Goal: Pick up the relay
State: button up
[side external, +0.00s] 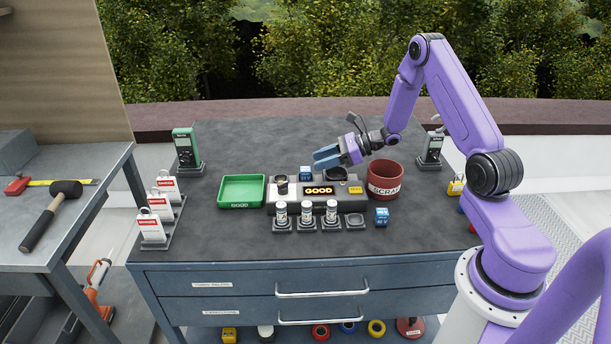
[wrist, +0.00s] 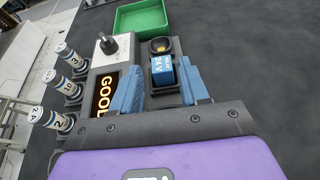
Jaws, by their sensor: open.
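A blue relay (side external: 306,173) with white marking sits at the back of the grey tester, behind its lit GOOD display (side external: 319,190). In the wrist view the relay (wrist: 163,68) reads 24 V and lies in the gap between my fingers, nearer their tips. My gripper (side external: 322,156) is open, above and slightly right of this relay in the side view; it also shows in the wrist view (wrist: 160,82). Whether the fingers are level with the relay, I cannot tell.
Several white cylinders (side external: 306,211) stand in holders in front of the tester. A green tray (side external: 241,190) is left and a red scrap bin (side external: 383,180) right. A selector knob (wrist: 108,43) and dark round socket (wrist: 160,45) are close to the relay. The back tabletop is clear.

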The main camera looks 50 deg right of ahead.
aim_at(306, 169)
jog(key=shift+f, duration=0.4)
jog(key=shift+f+x, duration=0.15)
jog(key=shift+x, duration=1.2)
jog(key=shift+f+x, duration=0.2)
jog(key=shift+x, duration=1.1)
jog(key=shift+s+d, duration=0.1)
jog(key=c, duration=0.8)
jog(key=shift+r, duration=0.2)
